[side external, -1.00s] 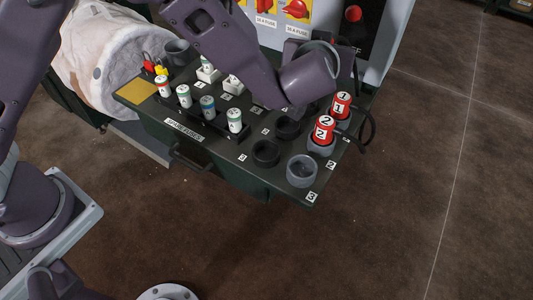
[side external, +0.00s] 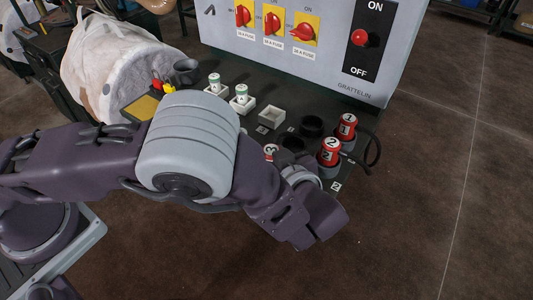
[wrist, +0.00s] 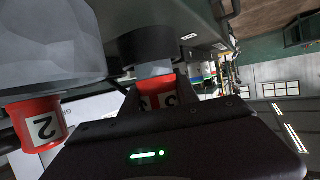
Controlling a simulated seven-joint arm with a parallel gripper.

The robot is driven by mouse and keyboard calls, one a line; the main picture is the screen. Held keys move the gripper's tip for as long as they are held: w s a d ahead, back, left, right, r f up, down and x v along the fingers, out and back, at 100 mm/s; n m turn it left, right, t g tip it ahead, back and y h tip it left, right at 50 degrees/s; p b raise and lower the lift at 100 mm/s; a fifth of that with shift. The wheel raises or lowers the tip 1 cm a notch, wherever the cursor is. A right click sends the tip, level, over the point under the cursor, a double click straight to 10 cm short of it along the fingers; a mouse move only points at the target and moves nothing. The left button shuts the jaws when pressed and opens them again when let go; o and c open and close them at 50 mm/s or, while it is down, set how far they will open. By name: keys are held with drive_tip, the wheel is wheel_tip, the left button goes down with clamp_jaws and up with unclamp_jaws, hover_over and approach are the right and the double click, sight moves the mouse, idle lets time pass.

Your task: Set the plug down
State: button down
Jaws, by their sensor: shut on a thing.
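A red plug marked 3 (wrist: 158,92) is held between the fingers of my gripper (wrist: 158,100) in the wrist view. Its grey nose points at a black ring holder (wrist: 147,44) on the bench and reaches its mouth; I cannot tell how far it is inside. Red plugs 1 (side external: 347,127) and 2 (side external: 329,152) stand upright in grey sockets to the right.
Another black ring holder (side external: 311,126) is empty. White fuse holders (side external: 271,117) stand at the middle of the bench, before a grey switch panel (side external: 340,75). A black cable (side external: 371,150) loops at the right edge. A large grey body (wrist: 45,40) is close at the wrist view's left.

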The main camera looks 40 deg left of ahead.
drive_tip(key=shift+f, duration=0.15)
drive_tip(key=shift+f, duration=0.15)
drive_tip(key=c, duration=0.9)
unclamp_jaws()
drive_tip(key=shift+d+r, duration=0.15)
drive_tip(key=shift+r, duration=0.1)
drive_tip(key=v, duration=1.1)
drive_tip(key=shift+s+d+r, duration=0.2)
drive_tip(key=shift+s+d, duration=0.05)
